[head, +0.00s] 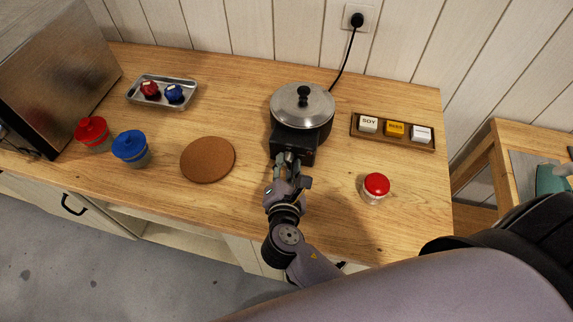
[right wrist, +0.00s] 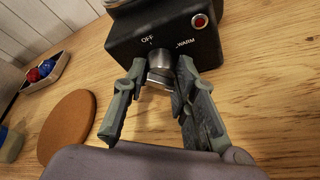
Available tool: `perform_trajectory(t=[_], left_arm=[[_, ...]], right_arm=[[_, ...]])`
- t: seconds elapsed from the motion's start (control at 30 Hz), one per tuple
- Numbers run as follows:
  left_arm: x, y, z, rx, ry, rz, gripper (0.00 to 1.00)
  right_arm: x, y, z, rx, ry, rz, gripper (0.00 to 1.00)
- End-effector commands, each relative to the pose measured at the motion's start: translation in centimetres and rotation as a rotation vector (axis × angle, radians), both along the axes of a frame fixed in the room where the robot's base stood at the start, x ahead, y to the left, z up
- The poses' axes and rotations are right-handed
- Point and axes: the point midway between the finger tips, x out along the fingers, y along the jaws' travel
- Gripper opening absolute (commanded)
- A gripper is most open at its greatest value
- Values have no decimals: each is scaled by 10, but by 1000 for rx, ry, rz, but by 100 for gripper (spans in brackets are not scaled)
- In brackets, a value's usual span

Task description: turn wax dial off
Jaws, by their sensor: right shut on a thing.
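The wax warmer (head: 294,144) is a black box with a lidded metal pot (head: 303,104) on top. Its front faces me. In the right wrist view, the warmer's front panel (right wrist: 130,42) carries the words OFF and WARM and a small round red light (right wrist: 199,20). The silver wax dial (right wrist: 160,60) sticks out below these words. My right gripper (head: 288,168) is at the warmer's front, its two fingers closed on the dial from both sides. I cannot tell which word the dial points to. My left gripper is not in view.
A cork mat (head: 208,160) lies left of the warmer. Blue (head: 131,148) and red (head: 93,133) lidded jars and a metal tray (head: 136,91) are farther left. A wooden tray (head: 394,145) with labelled blocks and a red-topped jar (head: 376,187) are at right.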

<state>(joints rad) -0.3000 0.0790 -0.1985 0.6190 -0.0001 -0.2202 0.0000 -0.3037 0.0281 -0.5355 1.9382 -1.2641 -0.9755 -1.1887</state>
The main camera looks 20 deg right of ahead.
Motion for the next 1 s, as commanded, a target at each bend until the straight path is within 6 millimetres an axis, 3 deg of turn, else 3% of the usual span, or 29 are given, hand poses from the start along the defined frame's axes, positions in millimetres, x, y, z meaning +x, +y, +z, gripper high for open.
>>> perform_trajectory(t=[0.27, 0.7, 1.0], left_arm=[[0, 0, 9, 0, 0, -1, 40], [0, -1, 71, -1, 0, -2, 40], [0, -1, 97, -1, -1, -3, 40]], right_arm=[[0, 0, 2, -20, 18, -1, 0], [1, 2, 8, -246, 170, -1, 0], [2, 3, 4, -413, 280, -1, 0]])
